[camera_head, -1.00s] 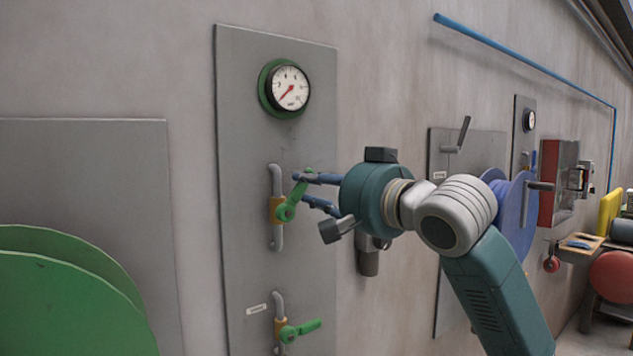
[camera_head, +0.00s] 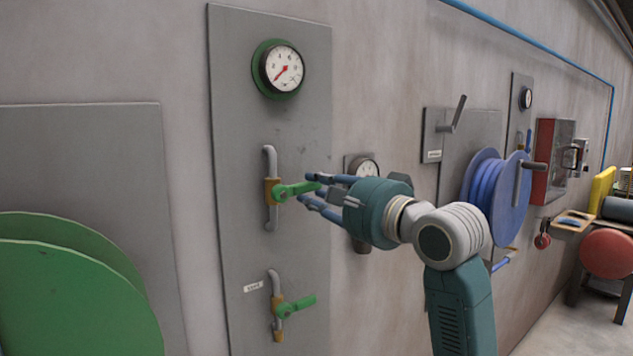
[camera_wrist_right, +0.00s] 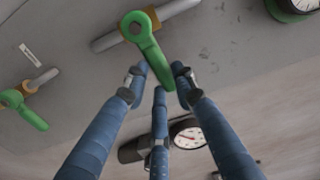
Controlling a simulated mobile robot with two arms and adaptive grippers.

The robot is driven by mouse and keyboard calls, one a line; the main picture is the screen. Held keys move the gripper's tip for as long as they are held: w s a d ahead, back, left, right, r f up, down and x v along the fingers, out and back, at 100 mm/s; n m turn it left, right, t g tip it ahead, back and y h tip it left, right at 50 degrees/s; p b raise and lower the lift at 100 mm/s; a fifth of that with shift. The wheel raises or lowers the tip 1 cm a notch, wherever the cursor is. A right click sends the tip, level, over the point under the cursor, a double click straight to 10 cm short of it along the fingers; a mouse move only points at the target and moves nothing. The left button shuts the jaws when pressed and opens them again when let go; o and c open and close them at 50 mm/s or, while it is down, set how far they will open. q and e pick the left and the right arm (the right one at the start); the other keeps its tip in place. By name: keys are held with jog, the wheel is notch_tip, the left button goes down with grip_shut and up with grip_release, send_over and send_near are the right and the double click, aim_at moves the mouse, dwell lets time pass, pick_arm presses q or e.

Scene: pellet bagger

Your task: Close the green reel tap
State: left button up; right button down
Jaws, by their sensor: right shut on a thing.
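The upper tap with a green lever (camera_head: 284,192) is on a grey wall panel (camera_head: 230,120), below the gauge (camera_head: 284,69) with the green ring. Its lever points right, nearly horizontal, across its grey pipe. My right gripper (camera_head: 306,187) comes from the right and is shut on the lever's outer end. In the right wrist view the lever (camera_wrist_right: 150,52) reaches down between the blue fingers (camera_wrist_right: 160,82), which close around its tip. A second green-lever tap (camera_head: 292,307) is lower on the panel, its lever pointing right. My left gripper is out of view.
A green reel (camera_head: 70,300) stands at the lower left. Behind my right wrist is another gauge (camera_head: 368,168) on the wall. Further right are a blue reel (camera_head: 485,190) and a red cabinet (camera_head: 552,170).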

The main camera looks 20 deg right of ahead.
jog(key=shift+f+m, duration=0.3)
jog(key=shift+m, duration=0.2)
jog(key=shift+f, duration=0.1)
jog(key=c, duration=1.4)
grip_release()
jog(key=shift+d, duration=0.1)
jog(key=v, duration=1.2)
